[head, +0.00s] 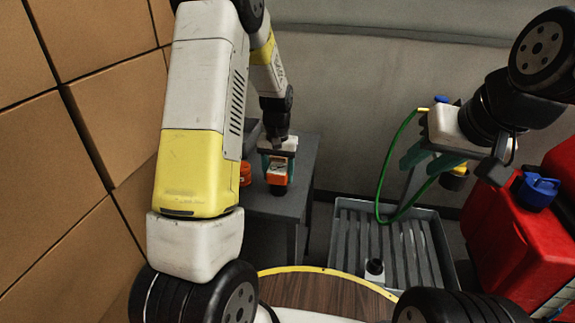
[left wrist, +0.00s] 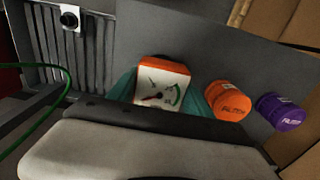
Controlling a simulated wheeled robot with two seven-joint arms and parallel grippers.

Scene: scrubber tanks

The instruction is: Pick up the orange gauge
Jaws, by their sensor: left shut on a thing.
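The orange gauge (head: 277,178) is a small orange box with a white dial face, over the grey table in the head view. My left gripper (head: 277,161) is above it with its teal fingers on either side, shut on it. In the left wrist view the gauge (left wrist: 163,82) sits between the two teal fingers, its dial facing the camera. I cannot tell whether its underside touches the table. My right gripper (head: 431,160) is at the right, over the slatted tray, with its teal fingers apart and nothing visible between them.
Orange (left wrist: 227,101) and purple (left wrist: 280,110) canisters stand beside the gauge. A slatted tray (head: 345,235) holds a small pale fitting (head: 375,268). A green hose (head: 381,180) hangs there. A red tank (head: 515,235) and stacked boxes (head: 110,120) flank the space.

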